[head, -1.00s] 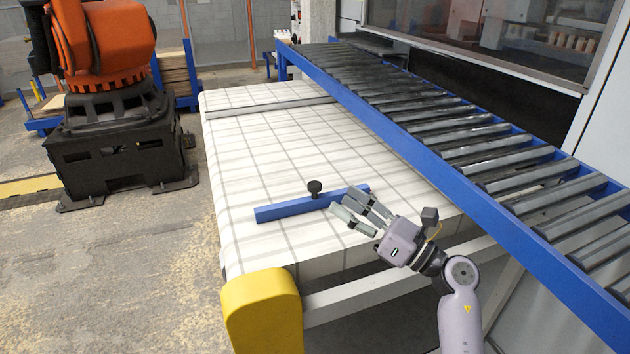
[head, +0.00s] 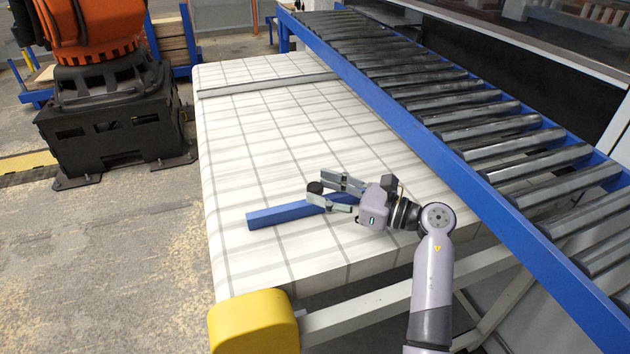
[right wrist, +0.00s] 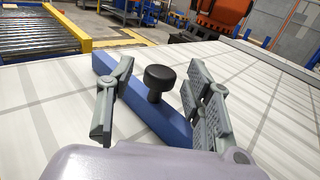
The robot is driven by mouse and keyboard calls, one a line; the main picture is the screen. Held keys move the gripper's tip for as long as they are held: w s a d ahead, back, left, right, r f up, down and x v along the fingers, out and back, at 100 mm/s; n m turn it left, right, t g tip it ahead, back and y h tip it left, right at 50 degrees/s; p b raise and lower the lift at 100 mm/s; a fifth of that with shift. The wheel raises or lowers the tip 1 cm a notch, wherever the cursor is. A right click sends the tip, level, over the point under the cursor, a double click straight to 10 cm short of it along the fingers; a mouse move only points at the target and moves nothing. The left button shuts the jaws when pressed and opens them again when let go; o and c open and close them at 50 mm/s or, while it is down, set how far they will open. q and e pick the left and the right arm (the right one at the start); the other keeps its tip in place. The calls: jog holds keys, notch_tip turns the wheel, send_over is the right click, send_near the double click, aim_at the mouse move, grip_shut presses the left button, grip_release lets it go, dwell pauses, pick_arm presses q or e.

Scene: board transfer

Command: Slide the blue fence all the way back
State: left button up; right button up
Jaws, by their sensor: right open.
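The blue fence (head: 280,214) is a long bar lying across the near part of the white gridded table. It also shows in the right wrist view (right wrist: 172,123). A black knob (right wrist: 159,78) stands upright on a short post on the fence. My right gripper (head: 322,186) is open at the knob, its fingers covering part of the fence's right half in the head view. In the right wrist view, its fingers stand apart on either side of the knob, with gaps showing. My left gripper is not in view.
The white table (head: 265,130) is clear between the fence and a grey strip (head: 265,85) near its far end. A blue roller conveyor (head: 440,120) runs along the right side. A yellow block (head: 253,322) caps the near left corner. An orange robot (head: 95,80) stands at left.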

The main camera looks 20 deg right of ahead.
jog(key=shift+w+a+r, duration=0.1)
jog(key=shift+w+a, duration=0.6)
jog(key=shift+w, duration=0.1)
jog(key=shift+w+a, duration=0.15)
jog(key=c, duration=0.6)
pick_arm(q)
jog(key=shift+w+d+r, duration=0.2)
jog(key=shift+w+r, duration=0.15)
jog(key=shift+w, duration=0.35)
pick_arm(e)
grip_shut()
